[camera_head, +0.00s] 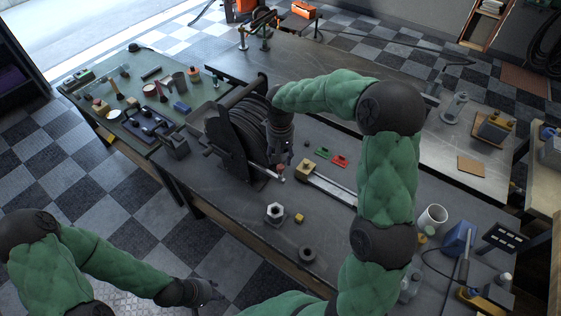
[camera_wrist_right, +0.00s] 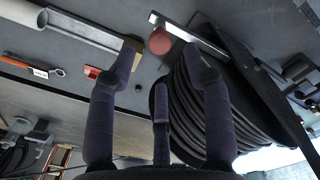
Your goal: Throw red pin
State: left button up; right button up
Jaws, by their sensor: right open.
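A round red piece, which looks like the red pin (camera_wrist_right: 160,41), shows at the end of a light metal bar (camera_wrist_right: 190,38) beside the black ribbed drum machine (camera_wrist_right: 188,108). My right gripper (camera_wrist_right: 161,62) is open, with its dark fingers spread and the red piece just beyond and between the tips. I cannot tell whether they touch it. In the head view the right gripper (camera_head: 283,158) hangs close to the front of the drum machine (camera_head: 238,135), and partly hides that spot. My left gripper (camera_head: 206,293) is low over the floor, away from the tables; its fingers are too small and dark to read.
A small red block (camera_head: 340,160) and a green block (camera_head: 322,152) lie right of the machine. A green table (camera_head: 110,140) at left holds several tools.

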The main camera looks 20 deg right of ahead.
aim_at(281, 166)
notch_tip(281, 166, up, 8)
jog(key=shift+f, duration=0.25)
dwell(0.4)
jog(key=s+a+f+y, duration=0.1)
jog(key=s+a+f, duration=0.4)
jog(key=f, duration=0.5)
jog(key=s+a+f+y, duration=0.2)
jog(key=s+a+f, duration=0.2)
jog(key=f, duration=0.5)
jog(key=s+a+f+y, duration=0.1)
jog(key=s+a+f, duration=0.4)
jog(key=f, duration=0.5)
jog(key=s+a+f+m, duration=0.1)
jog(key=s+f, duration=0.3)
jog(key=s, duration=0.6)
jog(key=shift+s+a+f+m, duration=0.3)
jog(key=shift+a+f+m, duration=0.1)
jog(key=shift+m, duration=0.3)
